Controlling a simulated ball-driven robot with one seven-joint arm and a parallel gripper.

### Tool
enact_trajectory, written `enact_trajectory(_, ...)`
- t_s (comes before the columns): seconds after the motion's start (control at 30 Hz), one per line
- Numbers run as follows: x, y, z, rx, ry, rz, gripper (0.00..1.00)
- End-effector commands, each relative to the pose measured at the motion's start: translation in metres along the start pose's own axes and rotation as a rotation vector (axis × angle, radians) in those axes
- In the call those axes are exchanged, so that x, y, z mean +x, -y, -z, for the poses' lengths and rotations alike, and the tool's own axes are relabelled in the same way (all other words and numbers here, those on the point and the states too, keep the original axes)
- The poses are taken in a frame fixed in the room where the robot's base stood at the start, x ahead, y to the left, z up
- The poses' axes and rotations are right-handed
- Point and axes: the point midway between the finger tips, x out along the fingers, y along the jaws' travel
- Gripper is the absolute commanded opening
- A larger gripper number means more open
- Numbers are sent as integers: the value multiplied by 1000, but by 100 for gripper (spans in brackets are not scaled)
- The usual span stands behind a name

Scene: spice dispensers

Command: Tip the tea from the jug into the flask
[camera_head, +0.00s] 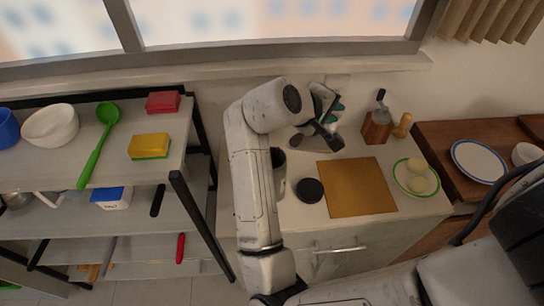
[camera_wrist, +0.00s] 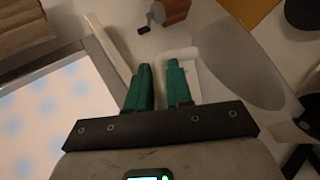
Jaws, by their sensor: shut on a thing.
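My gripper (camera_head: 333,110) is over the back of the counter, its green fingers around the white handle of the jug. In the wrist view the fingers (camera_wrist: 160,85) are on either side of that handle (camera_wrist: 184,58). The jug (camera_wrist: 238,62) has a smooth grey body, right of the fingers. In the head view the jug (camera_head: 322,146) is largely hidden by my gripper; I cannot tell how far it tilts or see the tea's level. A grey, dark-topped cylinder, apparently the flask (camera_head: 280,174), stands left of the jug, partly hidden by my arm.
A black disc (camera_head: 309,190) and a brown board (camera_head: 357,187) lie in front of the jug. A wooden grinder (camera_head: 377,126) and a green-rimmed plate (camera_head: 416,178) are to the right. A shelf rack (camera_head: 130,190) stands left. The window wall is close behind.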

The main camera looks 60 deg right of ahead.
Motion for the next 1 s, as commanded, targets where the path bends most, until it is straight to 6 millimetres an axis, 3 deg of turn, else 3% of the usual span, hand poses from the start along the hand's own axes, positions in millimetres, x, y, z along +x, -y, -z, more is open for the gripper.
enact_trajectory(1.0,-26,-5,10,-75,34,-179,0)
